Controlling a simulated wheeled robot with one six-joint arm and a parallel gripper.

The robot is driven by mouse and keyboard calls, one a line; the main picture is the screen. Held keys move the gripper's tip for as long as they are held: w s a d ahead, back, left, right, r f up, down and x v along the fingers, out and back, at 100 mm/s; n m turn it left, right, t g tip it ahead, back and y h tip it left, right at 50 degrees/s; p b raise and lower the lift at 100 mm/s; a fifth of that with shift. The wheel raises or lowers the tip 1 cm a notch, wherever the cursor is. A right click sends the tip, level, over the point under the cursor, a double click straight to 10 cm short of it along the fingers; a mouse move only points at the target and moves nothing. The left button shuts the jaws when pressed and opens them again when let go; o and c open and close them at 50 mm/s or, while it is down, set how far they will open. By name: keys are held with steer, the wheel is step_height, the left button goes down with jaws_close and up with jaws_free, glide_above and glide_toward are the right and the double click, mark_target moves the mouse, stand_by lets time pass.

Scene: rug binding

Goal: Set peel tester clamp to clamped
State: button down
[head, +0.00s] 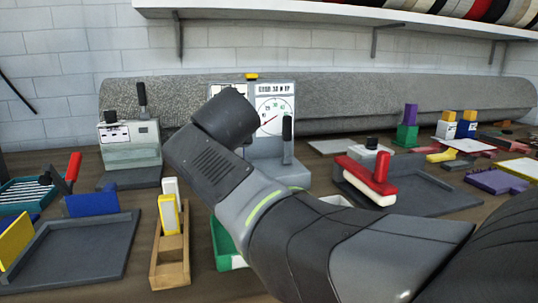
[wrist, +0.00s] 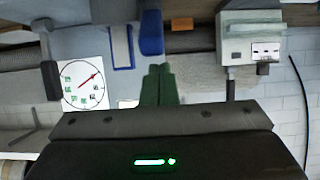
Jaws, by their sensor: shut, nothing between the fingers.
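The grey machine with a round dial, which looks like the peel tester (head: 291,176), stands at the middle back in the head view, partly hidden by my arm. Its dial (wrist: 85,84) shows at the left of the wrist view. A black-handled lever (head: 287,135), seemingly the clamp, stands upright at its front right; it also shows at the wrist view's left edge (wrist: 48,80). My gripper (wrist: 158,85) is shut and empty, its green fingers together, apart from the lever. The head view hides its fingertips behind my arm.
Another grey machine (head: 131,149) with an upright black lever (head: 142,97) stands at the left. A grey tray (head: 430,203) and red-handled tool (head: 370,175) lie right. A wooden holder (head: 170,262) is in front. A rolled grey rug (head: 400,100) lies behind.

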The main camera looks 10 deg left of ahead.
steer(key=shift+s+d+f+b, duration=0.2)
steer(key=shift+s+f+b, duration=0.25)
steer(key=shift+b, duration=0.5)
steer(key=shift+f, duration=0.3)
steer(key=shift+s+d+r, duration=0.1)
steer(key=shift+d, duration=0.05)
